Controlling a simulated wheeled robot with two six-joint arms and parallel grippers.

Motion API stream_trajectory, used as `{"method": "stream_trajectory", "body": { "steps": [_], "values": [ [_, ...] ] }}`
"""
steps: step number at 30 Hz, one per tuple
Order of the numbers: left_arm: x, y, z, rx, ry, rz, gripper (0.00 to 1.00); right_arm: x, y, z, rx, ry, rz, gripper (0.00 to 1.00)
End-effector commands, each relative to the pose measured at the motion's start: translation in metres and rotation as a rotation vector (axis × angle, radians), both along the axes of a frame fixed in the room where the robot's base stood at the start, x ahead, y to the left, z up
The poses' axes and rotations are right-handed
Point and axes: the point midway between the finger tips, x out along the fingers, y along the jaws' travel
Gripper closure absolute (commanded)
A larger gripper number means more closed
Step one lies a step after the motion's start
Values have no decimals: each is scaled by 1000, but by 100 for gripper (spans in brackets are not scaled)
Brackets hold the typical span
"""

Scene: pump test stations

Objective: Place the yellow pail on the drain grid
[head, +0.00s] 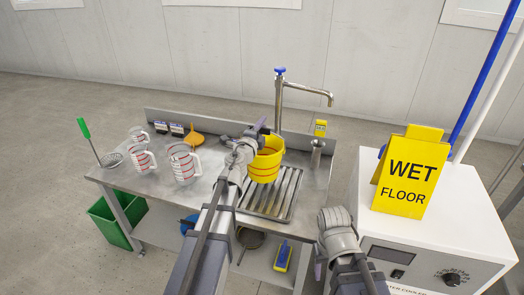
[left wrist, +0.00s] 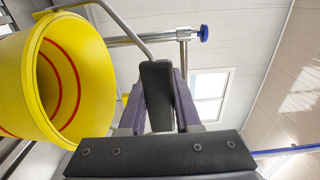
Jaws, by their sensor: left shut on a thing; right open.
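The yellow pail (head: 266,166) has red bands inside and hangs upright, seen over the back left part of the drain grid (head: 284,196). I cannot tell whether its base touches the grid. In the left wrist view the pail (left wrist: 60,80) fills the left side, with the handle running to the jaws (left wrist: 160,75). The grid is a slatted metal rack set in the steel bench; my left arm covers part of its left side. My right gripper (head: 319,268) is open, low in front of the bench, fingertips partly hidden.
A tap (head: 281,100) stands behind the grid, with a metal cup (head: 317,154) at right. Measuring jugs (head: 183,163), an orange funnel (head: 194,138) and a strainer (head: 112,159) stand left. A white cooler with a wet floor sign (head: 408,178) is at right.

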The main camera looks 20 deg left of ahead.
Motion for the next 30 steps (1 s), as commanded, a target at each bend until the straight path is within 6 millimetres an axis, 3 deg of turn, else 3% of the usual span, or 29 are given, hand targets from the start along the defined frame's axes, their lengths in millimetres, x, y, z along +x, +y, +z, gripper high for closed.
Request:
{"method": "stream_trajectory", "body": {
  "steps": [1, 11, 20, 30],
  "values": [
    [0, 0, -15, 0, 0, 0, 100, 0, 0, -15, 0, 0, 0, 44],
    [0, 0, -23, 0, 0, 0, 100, 0, 0, -23, 0, 0, 0, 44],
    [0, 0, -57, 0, 0, 1, 100, 0, 0, -57, 0, 0, 1, 44],
    [0, 0, -57, 0, 0, 1, 100, 0, 0, -57, 0, 0, 1, 44]
  ]
}}
